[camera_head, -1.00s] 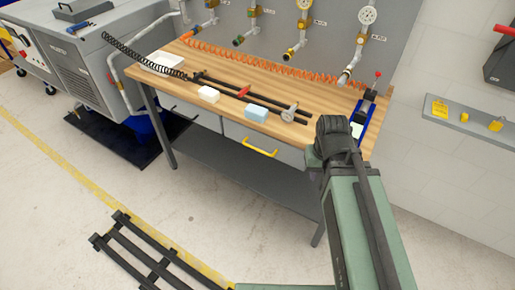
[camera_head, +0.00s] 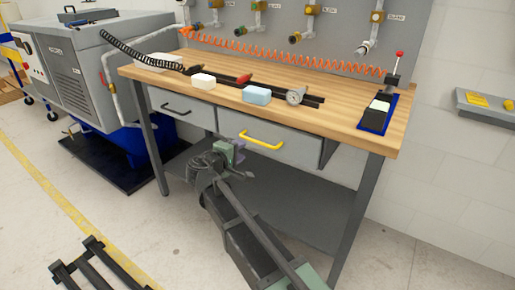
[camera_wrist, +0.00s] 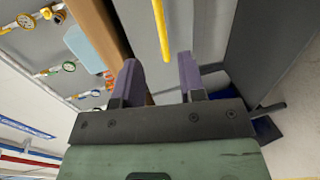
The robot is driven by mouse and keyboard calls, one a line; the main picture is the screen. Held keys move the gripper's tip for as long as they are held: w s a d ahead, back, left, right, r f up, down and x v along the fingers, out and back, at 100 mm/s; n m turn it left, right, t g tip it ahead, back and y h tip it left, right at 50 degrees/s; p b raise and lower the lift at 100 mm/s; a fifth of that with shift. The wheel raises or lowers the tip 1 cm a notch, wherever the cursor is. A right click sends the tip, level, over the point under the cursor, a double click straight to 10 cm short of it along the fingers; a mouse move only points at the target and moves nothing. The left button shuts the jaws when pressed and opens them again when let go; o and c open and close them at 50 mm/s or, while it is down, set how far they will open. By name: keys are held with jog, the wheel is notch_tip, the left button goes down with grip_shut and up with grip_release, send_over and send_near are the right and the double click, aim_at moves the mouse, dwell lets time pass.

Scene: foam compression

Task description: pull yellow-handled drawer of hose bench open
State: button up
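The hose bench (camera_head: 330,110) has two grey drawers under its wooden top. The right drawer (camera_head: 300,148) carries the yellow handle (camera_head: 262,141); its front looks flush with the bench, so it stands shut. My gripper (camera_head: 230,150) is just left of and slightly below the handle in the head view. In the wrist view, the two purple fingers (camera_wrist: 158,72) are spread apart and empty. The yellow handle (camera_wrist: 160,30) runs lengthwise ahead of them, its near end showing in the gap between the fingertips. I see no contact; the exact distance cannot be told.
The left drawer has a black handle (camera_head: 175,108). On the benchtop are a white block (camera_head: 203,81), a light blue block (camera_head: 257,95), a gauge (camera_head: 295,96) and a blue-based lever device (camera_head: 378,112). A lower shelf (camera_head: 310,205) lies behind my arm.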

aim_at(256, 142)
jog(key=b+x, duration=0.2)
jog(key=x, duration=0.8)
jog(key=shift+w+d+f, duration=0.1)
jog(key=shift+w+d, duration=0.05)
jog(key=shift+w, duration=0.1)
grip_shut()
